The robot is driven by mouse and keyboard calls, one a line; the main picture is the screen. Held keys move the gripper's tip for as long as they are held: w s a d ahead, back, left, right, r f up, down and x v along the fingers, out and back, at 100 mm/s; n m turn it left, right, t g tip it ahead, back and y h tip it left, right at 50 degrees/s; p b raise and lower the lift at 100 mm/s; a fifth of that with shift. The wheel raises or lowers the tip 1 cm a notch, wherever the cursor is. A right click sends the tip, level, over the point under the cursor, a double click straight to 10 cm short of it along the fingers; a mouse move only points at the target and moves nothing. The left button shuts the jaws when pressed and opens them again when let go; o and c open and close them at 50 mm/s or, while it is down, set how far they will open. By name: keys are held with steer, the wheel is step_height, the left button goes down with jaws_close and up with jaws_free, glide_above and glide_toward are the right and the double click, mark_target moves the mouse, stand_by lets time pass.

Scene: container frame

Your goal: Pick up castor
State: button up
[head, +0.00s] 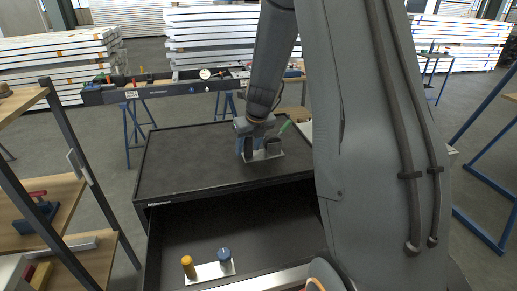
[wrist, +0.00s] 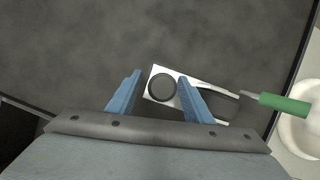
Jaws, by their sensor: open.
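What looks like the castor is a light metal plate with a dark round part (wrist: 163,87), lying on the dark cabinet top. In the wrist view it sits between the two blue fingers of my gripper (wrist: 159,78). The right finger overlaps the plate's right side; a gap shows on the left. Metal arms and a dark part extend to its right. In the head view my gripper (head: 249,149) is low over the cabinet top at the castor (head: 274,154), partly hiding it. My gripper is open; contact cannot be told.
A green-handled tool (wrist: 283,104) lies just right of the castor, beside a white round container (wrist: 298,135). The cabinet top (head: 185,160) is clear to the left. Shelving stands left.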

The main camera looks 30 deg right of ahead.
jaws_close()
steer(key=shift+r, duration=0.15)
stand_by(0.4)
step_height(320, 180, up, 28)
steer(key=b, duration=0.5)
